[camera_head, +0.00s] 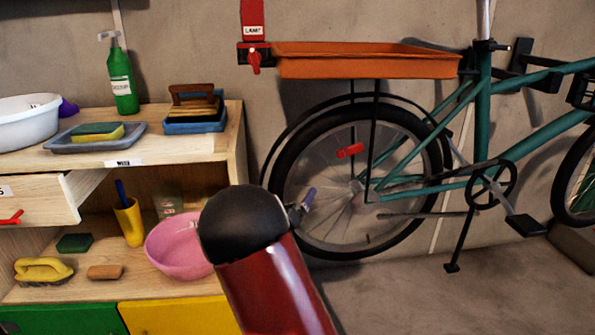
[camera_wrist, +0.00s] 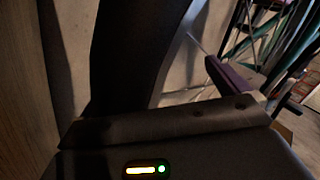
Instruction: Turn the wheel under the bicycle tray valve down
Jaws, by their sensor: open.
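A red lever-like knob (camera_head: 255,60) hangs at the left end of the orange tray (camera_head: 365,66), below a red wall plate labelled "LAMP" (camera_head: 253,22). The tray is above the bicycle's rear wheel (camera_head: 290,185). A small red piece (camera_head: 350,151) shows across the wheel's spokes, slightly tilted. My gripper (camera_head: 302,205) is open, low in front of the wheel's left side and well below the knob. It is partly hidden behind my red and black arm. In the wrist view one purple-grey finger (camera_wrist: 235,78) shows, with nothing seen in its grasp.
A wooden shelf unit (camera_head: 238,135) stands at left, its drawer (camera_head: 45,200) pulled out. A pink bowl (camera_head: 180,245) sits on its lower shelf, close to my arm. The teal bicycle frame (camera_head: 483,105) and its pedal are at right. Floor at lower right is clear.

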